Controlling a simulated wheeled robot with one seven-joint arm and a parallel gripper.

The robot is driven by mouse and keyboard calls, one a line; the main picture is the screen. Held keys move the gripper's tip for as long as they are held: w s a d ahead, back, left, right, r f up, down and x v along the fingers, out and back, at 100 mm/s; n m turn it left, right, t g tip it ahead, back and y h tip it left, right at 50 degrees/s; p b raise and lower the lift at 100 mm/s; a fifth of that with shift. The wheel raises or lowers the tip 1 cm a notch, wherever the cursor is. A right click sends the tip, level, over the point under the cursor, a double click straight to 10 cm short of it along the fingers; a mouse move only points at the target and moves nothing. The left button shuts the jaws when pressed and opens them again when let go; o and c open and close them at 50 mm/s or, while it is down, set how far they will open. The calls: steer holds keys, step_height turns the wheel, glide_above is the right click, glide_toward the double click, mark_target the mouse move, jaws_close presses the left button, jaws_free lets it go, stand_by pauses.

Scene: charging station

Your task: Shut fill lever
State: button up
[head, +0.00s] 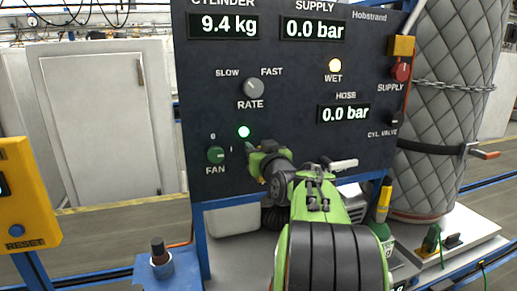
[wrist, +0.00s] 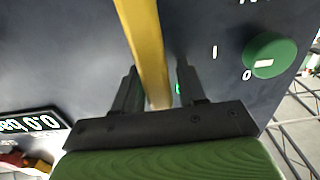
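A yellow bar (wrist: 146,45), which looks like the fill lever, runs between the two fingers of my gripper (wrist: 157,85) in the wrist view. It lies close to the left finger, with a narrow gap to the right finger. I see no firm grip on it. In the head view my gripper (head: 258,162) is at the dark control panel (head: 220,115), just right of the fan knob and below the green light (head: 244,131). My own arm and gripper hide most of the lever there, so I cannot tell its angle.
The green fan knob (head: 215,155) is close to my gripper, and also shows in the wrist view (wrist: 269,55). The rate knob (head: 253,87) is above. A quilted cylinder (head: 447,110) with a chain stands right of the panel. A yellow reset box (head: 28,195) is at far left.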

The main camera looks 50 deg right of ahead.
jaws_close()
steer(key=shift+d, duration=0.1)
steer(key=s+d+f+m, duration=0.2)
steer(key=d+f+m, duration=0.1)
steer(key=m, duration=0.6)
steer(key=s+d+f+m+b, duration=0.1)
steer(key=d+f+m, duration=0.2)
steer(key=m, duration=0.6)
steer(key=shift+s+d+f, duration=0.3)
steer(key=shift+s+f, duration=0.1)
steer(key=shift+f, duration=0.55)
steer(key=shift+o, duration=1.1)
jaws_free()
